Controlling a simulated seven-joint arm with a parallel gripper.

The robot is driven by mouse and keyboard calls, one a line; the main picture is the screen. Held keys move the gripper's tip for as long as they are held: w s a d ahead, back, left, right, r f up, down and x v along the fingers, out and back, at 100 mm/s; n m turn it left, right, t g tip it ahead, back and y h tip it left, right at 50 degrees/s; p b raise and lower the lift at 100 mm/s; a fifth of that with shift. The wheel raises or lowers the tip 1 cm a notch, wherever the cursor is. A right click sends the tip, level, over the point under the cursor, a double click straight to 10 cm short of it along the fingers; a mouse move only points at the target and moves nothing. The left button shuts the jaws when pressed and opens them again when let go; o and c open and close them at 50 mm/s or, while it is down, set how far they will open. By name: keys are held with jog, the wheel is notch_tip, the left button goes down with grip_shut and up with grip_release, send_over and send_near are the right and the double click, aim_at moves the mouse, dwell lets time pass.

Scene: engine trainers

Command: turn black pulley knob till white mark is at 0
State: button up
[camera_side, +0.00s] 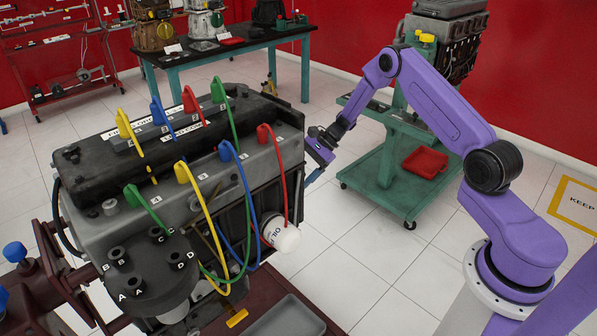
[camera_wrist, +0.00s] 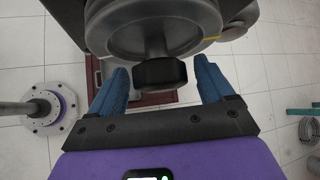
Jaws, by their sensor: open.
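The black pulley knob (camera_wrist: 160,73) shows in the wrist view as a dark faceted block below the large grey pulley (camera_wrist: 150,28). My gripper (camera_wrist: 161,66) has its two blue fingers apart, one on each side of the knob. A gap shows between each finger and the knob. I cannot tell how deep the knob sits between the fingers. In the side view, my gripper (camera_side: 314,172) is at the far right end of the engine (camera_side: 95,185). The pulley and knob are hidden behind the engine there. No white mark or 0 can be made out in either view.
A white oil filter (camera_side: 281,236) and several coloured leads stand out on the engine's near side. A green cart (camera_side: 385,172) with a red tray (camera_side: 425,161) stands behind my arm. Tiled floor is clear between the engine and my base.

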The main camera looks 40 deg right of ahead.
jog(key=shift+a+f, duration=0.1)
jog(key=shift+f, duration=0.05)
jog(key=shift+c, duration=0.3)
jog(key=c, duration=0.9)
jog(key=shift+g, duration=0.3)
jog(key=m+g, duration=0.2)
jog(key=g, duration=0.1)
jog(key=shift+w+g, duration=0.15)
jog(key=shift+g, duration=0.15)
jog(key=shift+m+g, duration=0.8)
jog(key=shift+g, duration=0.9)
